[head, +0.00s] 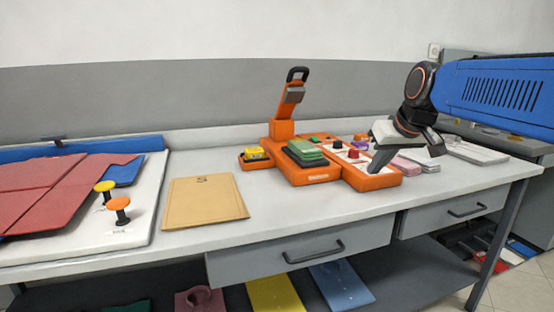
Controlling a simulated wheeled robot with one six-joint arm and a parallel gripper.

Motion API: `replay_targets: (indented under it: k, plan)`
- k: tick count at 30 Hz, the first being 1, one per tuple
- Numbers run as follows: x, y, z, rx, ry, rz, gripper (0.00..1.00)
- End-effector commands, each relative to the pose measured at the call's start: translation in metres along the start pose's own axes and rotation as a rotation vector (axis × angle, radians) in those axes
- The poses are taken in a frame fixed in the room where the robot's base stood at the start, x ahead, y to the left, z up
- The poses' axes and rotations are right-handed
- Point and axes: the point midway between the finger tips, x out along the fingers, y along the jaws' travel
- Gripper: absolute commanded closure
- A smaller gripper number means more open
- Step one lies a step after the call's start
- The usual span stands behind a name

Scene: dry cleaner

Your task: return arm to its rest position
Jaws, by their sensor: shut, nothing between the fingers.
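My blue arm (495,92) reaches in from the right edge in the head view, with a dark wrist joint. My gripper (377,168) points down over the right part of an orange device (372,183) on the table. Its fingers are shut and empty. They cover part of the device's small coloured pieces; I cannot tell whether the tips touch it.
The grey-white table (290,215) also holds a tan envelope (204,200), a red folded garment (50,185) on a white board, and two knobs (118,207). An upright orange lever (290,98) rises behind the device. Paper stacks (425,160) lie right of my gripper.

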Motion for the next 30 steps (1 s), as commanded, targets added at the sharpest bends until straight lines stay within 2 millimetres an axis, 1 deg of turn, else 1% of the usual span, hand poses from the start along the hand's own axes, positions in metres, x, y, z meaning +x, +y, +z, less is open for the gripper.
replay_targets:
  k: [1,2,3,5,6,8,9,11,12,14,15,18,21,24,27,30]
  plan:
    - [-0.003,-0.002,0.025,0.01,-0.012,0.007,1.0]
    - [-0.004,-0.003,0.038,0.016,-0.02,0.011,1.0]
    - [-0.004,-0.004,0.057,0.026,-0.03,0.016,1.0]
    - [-0.005,-0.006,0.084,0.038,-0.046,0.026,1.0]
    - [-0.005,-0.007,0.103,0.048,-0.056,0.031,1.0]
    - [-0.004,-0.008,0.131,0.061,-0.072,0.04,1.0]
    - [-0.004,-0.009,0.15,0.07,-0.081,0.047,1.0]
    - [-0.002,-0.011,0.178,0.082,-0.096,0.056,1.0]
    - [-0.001,-0.012,0.197,0.091,-0.106,0.062,1.0]
    - [0.002,-0.013,0.225,0.103,-0.121,0.072,1.0]
    - [0.004,-0.014,0.243,0.112,-0.13,0.078,1.0]
    - [0.01,-0.015,0.286,0.13,-0.151,0.094,1.0]
    - [0.016,-0.017,0.319,0.145,-0.168,0.105,1.0]
    - [0.02,-0.017,0.341,0.154,-0.18,0.114,1.0]
    - [0.023,-0.017,0.352,0.159,-0.185,0.119,1.0]
    - [0.023,-0.017,0.354,0.16,-0.187,0.119,1.0]
